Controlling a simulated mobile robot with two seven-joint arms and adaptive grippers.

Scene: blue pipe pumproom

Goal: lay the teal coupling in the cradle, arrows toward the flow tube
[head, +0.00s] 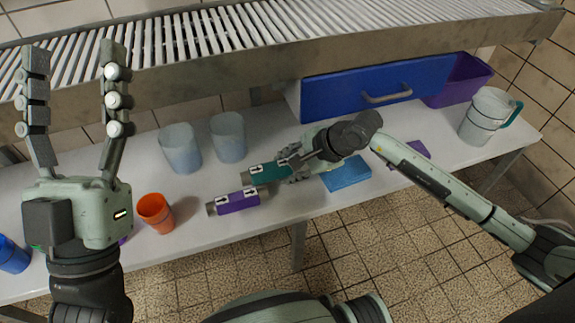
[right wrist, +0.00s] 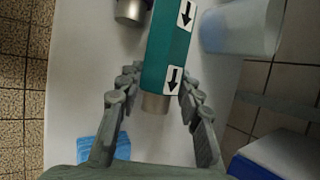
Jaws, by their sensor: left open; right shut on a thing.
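The teal coupling (head: 268,174) is low over the white bench, with white arrow labels on its side. My right gripper (head: 296,166) is shut on its right end. In the right wrist view the fingers flank the teal coupling (right wrist: 168,50) near its metal end, and both arrows point toward my palm, rightward in the head view. I cannot tell whether it touches the bench. A purple piece (head: 238,204) with metal ends and arrow labels lies just in front of it. My left gripper (head: 76,70) is open and empty, raised at the left. I cannot identify the cradle or flow tube.
Two clear cups (head: 228,138) stand behind the coupling, an orange cup (head: 155,213) to the left. A blue pad (head: 346,173) and purple pad (head: 417,149) lie to the right. A pitcher (head: 487,117), purple bin (head: 463,80) and blue drawer (head: 350,94) are farther right, under a slatted rack (head: 220,40).

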